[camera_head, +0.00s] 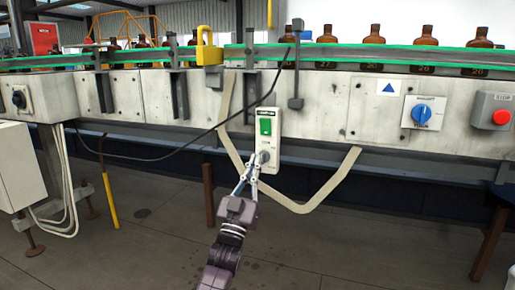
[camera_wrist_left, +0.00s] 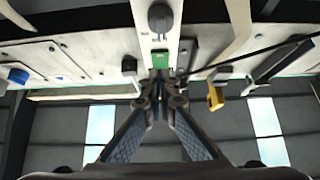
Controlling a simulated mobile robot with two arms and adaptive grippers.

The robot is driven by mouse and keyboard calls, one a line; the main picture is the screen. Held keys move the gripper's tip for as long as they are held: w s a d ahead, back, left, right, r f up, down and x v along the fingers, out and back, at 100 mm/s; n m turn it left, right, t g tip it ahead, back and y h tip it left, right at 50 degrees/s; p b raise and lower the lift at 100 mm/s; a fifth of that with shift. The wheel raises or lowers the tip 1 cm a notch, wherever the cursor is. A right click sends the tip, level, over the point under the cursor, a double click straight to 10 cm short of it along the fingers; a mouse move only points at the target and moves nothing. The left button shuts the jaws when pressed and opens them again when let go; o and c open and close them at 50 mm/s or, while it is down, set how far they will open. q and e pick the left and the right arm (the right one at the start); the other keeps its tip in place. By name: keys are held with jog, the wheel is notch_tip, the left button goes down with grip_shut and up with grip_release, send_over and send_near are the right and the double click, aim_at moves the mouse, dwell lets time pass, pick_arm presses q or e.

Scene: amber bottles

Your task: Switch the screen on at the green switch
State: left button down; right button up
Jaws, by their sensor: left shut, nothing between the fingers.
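I cannot make out a screen. My right gripper is not in view.
A blue rotary switch (camera_head: 422,113) and a red stop button (camera_head: 501,117) are on the right. Amber bottles (camera_head: 374,35) stand along the conveyor top. A dark cable (camera_head: 165,157) and a beige strip (camera_head: 334,180) hang near the box. The floor in front is clear.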

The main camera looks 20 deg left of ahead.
pick_arm(q)
jog(key=shift+w+f+p+v, duration=0.1)
jog(key=shift+f+p+v, duration=0.05)
jog(key=shift+v, duration=0.65)
jog(key=shift+w+f+p+v, duration=0.15)
jog(key=shift+v, duration=0.65)
jog(key=shift+w+f+p+v, duration=0.1)
jog(key=shift+f+p+v, duration=0.05)
jog(key=shift+v, duration=0.65)
